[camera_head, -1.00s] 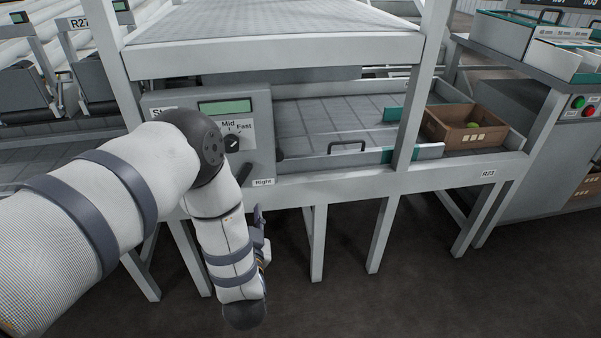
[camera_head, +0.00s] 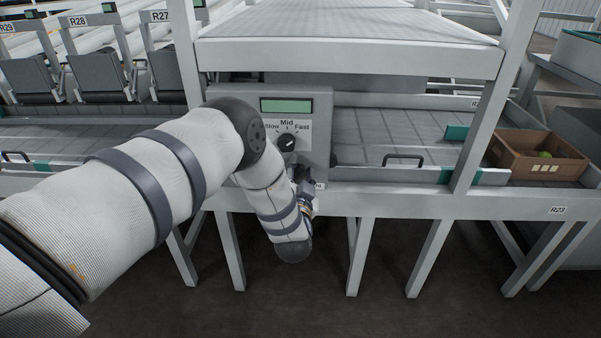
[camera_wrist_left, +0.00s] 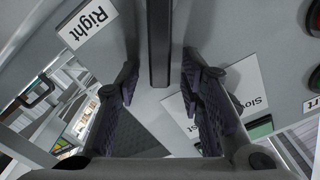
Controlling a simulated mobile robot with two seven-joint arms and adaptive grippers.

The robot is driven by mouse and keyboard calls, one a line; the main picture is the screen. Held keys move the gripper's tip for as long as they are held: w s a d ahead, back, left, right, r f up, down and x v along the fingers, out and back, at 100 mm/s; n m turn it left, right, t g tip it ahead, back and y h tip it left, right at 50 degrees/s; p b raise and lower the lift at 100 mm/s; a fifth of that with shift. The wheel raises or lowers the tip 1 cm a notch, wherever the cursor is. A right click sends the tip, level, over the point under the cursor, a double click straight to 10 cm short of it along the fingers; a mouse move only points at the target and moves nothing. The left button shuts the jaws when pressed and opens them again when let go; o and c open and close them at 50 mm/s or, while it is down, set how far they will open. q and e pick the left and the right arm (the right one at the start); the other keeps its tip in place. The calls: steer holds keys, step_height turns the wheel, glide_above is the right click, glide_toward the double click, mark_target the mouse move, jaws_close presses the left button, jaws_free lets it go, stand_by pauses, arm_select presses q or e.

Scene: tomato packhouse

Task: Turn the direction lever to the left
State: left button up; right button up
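The direction lever (camera_wrist_left: 159,45) shows in the left wrist view as a dark straight bar coming down from the top edge, with its end between the fingertips. My left gripper (camera_wrist_left: 162,78) is open, with one finger on each side of the lever; I cannot tell whether either touches it. A "Right" label (camera_wrist_left: 88,23) is on the panel beside the lever. In the head view my left gripper (camera_head: 306,188) is at the lower edge of the grey control box (camera_head: 320,125), and my arm and gripper hide the lever. My right gripper is not in view.
A white frame post (camera_head: 487,110) and a conveyor rail (camera_head: 420,203) are right of the box. A brown crate (camera_head: 516,165) stands farther right.

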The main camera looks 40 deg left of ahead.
arm_select(q)
jaws_close()
steer(key=shift+r, duration=0.1)
steer(key=s+a+n+p, duration=0.2)
steer(key=a+n, duration=0.3)
steer(key=n, duration=0.7)
steer(key=shift+s+a+n, duration=0.25)
steer(key=shift+s+n, duration=0.15)
steer(key=shift+s, duration=0.35)
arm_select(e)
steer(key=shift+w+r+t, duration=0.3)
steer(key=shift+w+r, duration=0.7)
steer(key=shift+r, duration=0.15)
arm_select(q)
steer(key=shift+f, duration=0.2)
jaws_free()
